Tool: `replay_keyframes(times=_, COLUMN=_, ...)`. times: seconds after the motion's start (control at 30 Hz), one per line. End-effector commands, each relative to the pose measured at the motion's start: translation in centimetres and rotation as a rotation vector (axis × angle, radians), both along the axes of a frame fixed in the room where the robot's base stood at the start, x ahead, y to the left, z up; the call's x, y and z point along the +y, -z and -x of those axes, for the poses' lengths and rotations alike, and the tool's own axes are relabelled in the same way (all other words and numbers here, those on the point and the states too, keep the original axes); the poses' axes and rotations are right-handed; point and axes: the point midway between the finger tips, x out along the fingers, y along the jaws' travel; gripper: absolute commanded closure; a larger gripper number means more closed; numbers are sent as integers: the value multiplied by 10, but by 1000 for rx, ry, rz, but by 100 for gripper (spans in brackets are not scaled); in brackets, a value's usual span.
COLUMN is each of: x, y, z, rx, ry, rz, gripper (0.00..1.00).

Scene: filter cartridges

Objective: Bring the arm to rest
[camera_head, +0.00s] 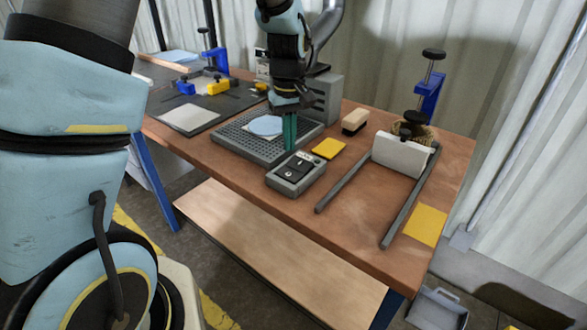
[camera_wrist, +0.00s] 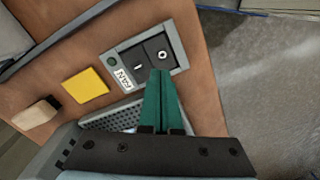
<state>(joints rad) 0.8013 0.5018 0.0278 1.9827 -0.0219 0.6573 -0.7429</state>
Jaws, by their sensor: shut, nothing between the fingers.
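My gripper (camera_head: 290,133) has green fingers pressed together with nothing between them. It points down over the workbench (camera_head: 240,200), beside the grey switch box. In the wrist view my gripper (camera_wrist: 160,78) shows its fingertips overlapping the near edge of the switch box (camera_wrist: 148,55). The switch box (camera_head: 296,173) has a dark two-part rocker and a label. I cannot tell whether the fingertips touch it. A pale blue disc (camera_head: 266,126) lies on the grey perforated tray (camera_head: 240,143), just left of the fingers.
A yellow pad (camera_head: 328,148) and a brush (camera_head: 355,121) lie right of my gripper. A white block (camera_head: 400,155) stands between two grey rails (camera_head: 345,184). Blue clamps (camera_head: 430,95) rise at the bench edges. A grey box (camera_head: 322,100) stands behind.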

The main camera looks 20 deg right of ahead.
Motion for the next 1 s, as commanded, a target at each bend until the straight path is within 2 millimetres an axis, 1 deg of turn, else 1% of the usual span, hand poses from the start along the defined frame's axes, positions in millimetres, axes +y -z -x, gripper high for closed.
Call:
replay_keyframes(times=0.17, x=0, y=0, z=0, rx=0, ry=0, rz=0, gripper=100)
replay_keyframes(times=0.27, x=10, y=-3, z=-3, rx=-3, ry=-2, rz=3, gripper=100)
replay_keyframes(times=0.37, x=43, y=-11, z=-13, rx=-12, ry=-3, rz=11, gripper=100)
replay_keyframes(times=0.47, x=99, y=-23, z=-20, rx=-33, ry=5, rz=25, gripper=100)
replay_keyframes(times=0.5, x=125, y=-28, z=-20, rx=-43, ry=9, rz=29, gripper=100)
replay_keyframes(times=0.57, x=163, y=-34, z=-17, rx=-60, ry=19, rz=33, gripper=100)
replay_keyframes(times=0.6, x=187, y=-38, z=-13, rx=-70, ry=27, rz=33, gripper=100)
replay_keyframes(times=0.7, x=237, y=-43, z=3, rx=-99, ry=43, rz=31, gripper=100)
replay_keyframes(times=0.8, x=272, y=-46, z=20, rx=-119, ry=58, rz=23, gripper=100)
replay_keyframes(times=0.83, x=279, y=-46, z=24, rx=-124, ry=63, rz=21, gripper=100)
replay_keyframes(times=0.9, x=292, y=-47, z=32, rx=-133, ry=71, rz=16, gripper=100)
replay_keyframes(times=1.0, x=301, y=-47, z=39, rx=-138, ry=79, rz=12, gripper=100)
